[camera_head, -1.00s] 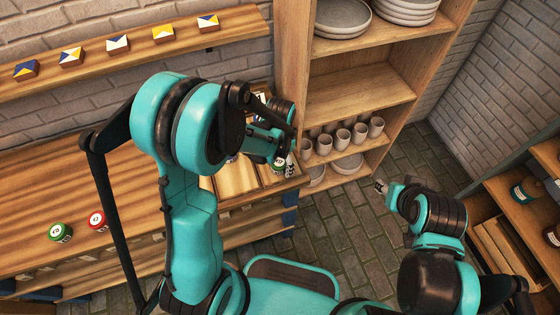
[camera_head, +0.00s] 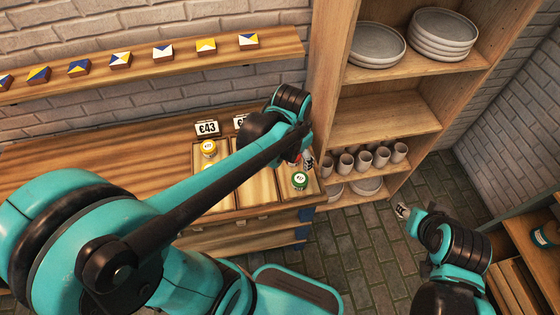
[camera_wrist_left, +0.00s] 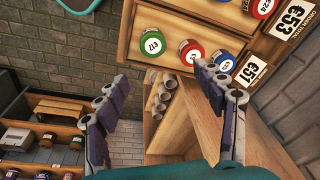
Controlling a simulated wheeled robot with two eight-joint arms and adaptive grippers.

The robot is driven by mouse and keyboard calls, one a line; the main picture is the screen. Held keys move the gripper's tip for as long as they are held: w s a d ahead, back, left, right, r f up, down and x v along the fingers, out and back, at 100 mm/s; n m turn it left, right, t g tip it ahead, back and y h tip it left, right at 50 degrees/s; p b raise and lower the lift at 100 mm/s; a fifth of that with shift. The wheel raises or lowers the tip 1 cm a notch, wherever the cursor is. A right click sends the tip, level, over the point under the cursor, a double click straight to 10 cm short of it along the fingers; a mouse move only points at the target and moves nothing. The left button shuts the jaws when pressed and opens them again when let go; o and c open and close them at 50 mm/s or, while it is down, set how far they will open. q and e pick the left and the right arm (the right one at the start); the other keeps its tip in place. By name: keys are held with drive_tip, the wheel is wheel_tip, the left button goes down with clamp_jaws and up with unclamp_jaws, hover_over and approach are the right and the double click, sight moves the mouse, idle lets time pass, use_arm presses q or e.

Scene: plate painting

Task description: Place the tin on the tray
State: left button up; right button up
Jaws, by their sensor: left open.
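A green-lidded tin (camera_head: 299,180) stands in the right-hand part of the divided wooden tray (camera_head: 262,208). A yellow-lidded tin (camera_head: 208,148) stands in the left part. My left gripper (camera_head: 308,163) is just behind the green tin, partly hidden by its own arm. In the left wrist view the gripper (camera_wrist_left: 162,90) has its fingers wide apart with nothing between them. That view shows the green tin (camera_wrist_left: 153,44), a red tin (camera_wrist_left: 191,52) and a blue tin (camera_wrist_left: 221,62) beyond the fingers. My right gripper (camera_head: 402,211) hangs over the floor, far from the tray.
Price signs (camera_head: 207,128) stand behind the tray. A tall shelf (camera_head: 375,120) with plates and cups rises close on the right of my left gripper. A wall shelf (camera_head: 150,68) holds painted blocks. A low shelf unit (camera_head: 540,236) is at far right.

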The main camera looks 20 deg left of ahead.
use_arm(q)
drive_tip(key=s+a+r+n+t, duration=0.3)
drive_tip(key=s+r+n+t, duration=0.2)
drive_tip(key=s, duration=0.3)
drive_tip(key=shift+a, duration=0.1)
wheel_tip(320, 180, down, 3)
drive_tip(key=b, duration=0.2)
drive_tip(key=shift+r+b, duration=0.2)
drive_tip(key=shift+b, duration=0.1)
idle(0.5)
